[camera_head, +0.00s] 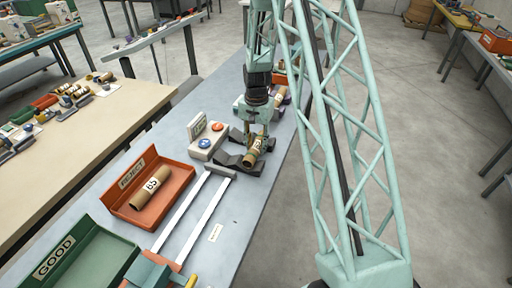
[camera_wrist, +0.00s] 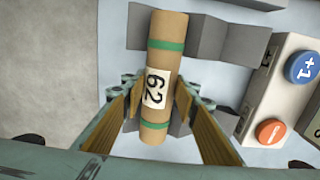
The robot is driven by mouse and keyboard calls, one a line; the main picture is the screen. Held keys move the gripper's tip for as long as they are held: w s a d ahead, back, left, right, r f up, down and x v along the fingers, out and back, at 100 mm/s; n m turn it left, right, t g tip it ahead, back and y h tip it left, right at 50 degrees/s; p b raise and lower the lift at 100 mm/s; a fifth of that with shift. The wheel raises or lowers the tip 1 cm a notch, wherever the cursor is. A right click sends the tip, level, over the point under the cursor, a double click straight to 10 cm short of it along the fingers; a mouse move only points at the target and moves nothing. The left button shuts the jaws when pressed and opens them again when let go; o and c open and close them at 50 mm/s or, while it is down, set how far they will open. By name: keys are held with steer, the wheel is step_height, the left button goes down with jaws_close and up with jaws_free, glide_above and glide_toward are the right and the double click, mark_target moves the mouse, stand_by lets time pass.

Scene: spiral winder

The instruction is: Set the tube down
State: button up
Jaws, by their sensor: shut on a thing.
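A brown cardboard tube (camera_wrist: 166,42) with two green bands and a white label reading 62 is between the fingers of my gripper (camera_wrist: 158,92) in the wrist view. The gripper is shut on it near its middle. In the head view the tube (camera_head: 253,151) sits at my gripper (camera_head: 258,136), over a dark grey block cradle (camera_head: 228,159) on the grey bench. The cradle also shows behind the tube in the wrist view (camera_wrist: 205,42). I cannot tell whether the tube touches the cradle.
A button box (camera_head: 205,140) with blue and orange buttons stands close left of the cradle. An orange REJECT tray (camera_head: 175,166) holds a tube (camera_head: 150,187) labelled 85 or similar. A green GOOD tray (camera_head: 128,250) is empty. White rails (camera_head: 206,220) run along the bench (camera_head: 262,190).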

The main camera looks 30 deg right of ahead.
mark_target(256, 144)
steer(key=shift+f+b, duration=0.3)
steer(key=shift+f, duration=0.1)
steer(key=o, duration=0.8)
steer(key=shift+o, duration=0.2)
steer(key=shift+r, duration=0.15)
step_height(256, 144, up, 12)
steer(key=p, duration=0.1)
steer(key=shift+r+p, duration=0.25)
steer(key=shift+p, duration=0.1)
stand_by(0.7)
steer(key=shift+r, duration=0.1)
